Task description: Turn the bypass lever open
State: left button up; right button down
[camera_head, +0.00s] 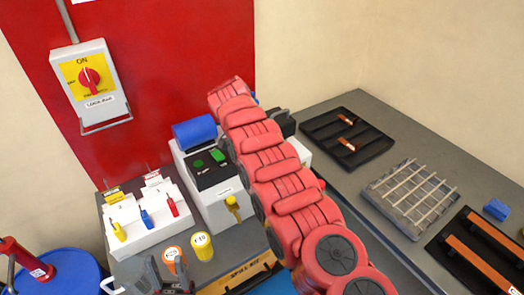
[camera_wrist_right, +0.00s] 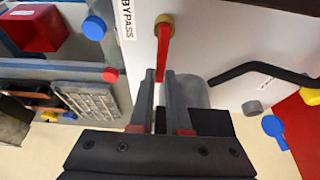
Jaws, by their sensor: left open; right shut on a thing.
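The bypass lever (camera_wrist_right: 163,46) is a thin red bar under a yellow-orange pivot, next to the BYPASS label (camera_wrist_right: 127,20) on a white panel in the right wrist view. It hangs roughly straight down in that picture. My right gripper (camera_wrist_right: 160,80) is shut on the lever's lower end. In the head view my red right arm reaches over the bender machine (camera_head: 213,195) and hides the lever and the right gripper. My left gripper (camera_head: 169,276) is open at the bottom of the head view, near the orange and yellow round tags.
A switch box (camera_head: 88,80) with a red knob hangs on the red wall panel. A white holder (camera_head: 145,222) with small coloured tools stands left of the machine. A black tray (camera_head: 348,138) and a grey grid (camera_head: 410,200) lie on the right bench. A blue drum (camera_head: 65,272) stands lower left.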

jog(key=c, duration=0.9)
grip_release()
jog(key=shift+s+a+r, duration=0.15)
jog(key=shift+a+r, duration=0.05)
jog(key=shift+r, duration=0.2)
jog(key=v, duration=0.3)
jog(key=shift+r, duration=0.1)
jog(key=p+v, duration=0.9)
jog(key=v, duration=0.4)
jog(key=shift+r, duration=0.2)
